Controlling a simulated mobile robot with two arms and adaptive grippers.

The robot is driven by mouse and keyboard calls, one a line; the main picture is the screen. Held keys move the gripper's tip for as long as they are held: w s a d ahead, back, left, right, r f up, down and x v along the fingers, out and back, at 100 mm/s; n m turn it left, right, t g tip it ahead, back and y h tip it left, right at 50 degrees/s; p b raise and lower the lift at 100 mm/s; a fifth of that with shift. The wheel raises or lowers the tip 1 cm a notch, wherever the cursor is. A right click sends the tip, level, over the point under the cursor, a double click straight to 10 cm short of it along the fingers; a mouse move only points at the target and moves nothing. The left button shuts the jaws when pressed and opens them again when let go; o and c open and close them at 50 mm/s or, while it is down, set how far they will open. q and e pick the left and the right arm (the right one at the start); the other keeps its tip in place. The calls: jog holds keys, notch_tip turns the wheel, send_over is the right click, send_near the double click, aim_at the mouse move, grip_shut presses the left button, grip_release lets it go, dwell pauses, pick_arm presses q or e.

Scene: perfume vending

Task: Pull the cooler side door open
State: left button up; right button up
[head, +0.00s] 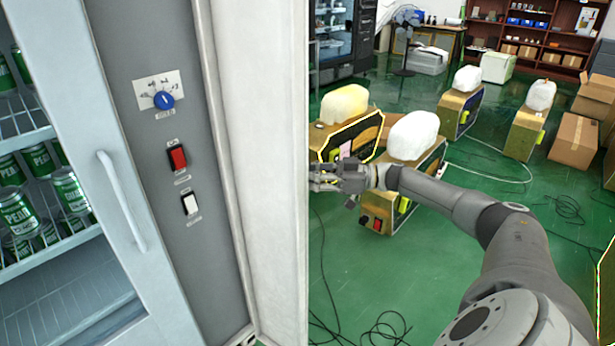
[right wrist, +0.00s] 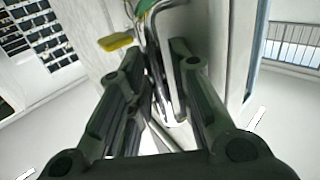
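The cooler (head: 160,230) fills the left of the head view, with a grey control panel and a glass front door. Its white side (head: 258,150) is seen at a steep angle; I cannot tell how far the side door is open. My right gripper (head: 322,178) is at the right edge of this white side, its fingertips partly hidden behind it. In the right wrist view the right gripper's fingers (right wrist: 155,62) are apart, with shiny metal pipes (right wrist: 162,95) showing between and beyond them. A pale panel (right wrist: 208,60) stands close beside the right finger. My left gripper is out of view.
The glass door has a white handle (head: 122,202). A red switch (head: 177,157) and a blue dial (head: 163,100) are on the panel. Yellow-framed machines (head: 462,110) with white tops stand behind my right arm. Cables (head: 385,328) lie on the green floor.

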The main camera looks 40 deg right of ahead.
jog(key=v, duration=1.2)
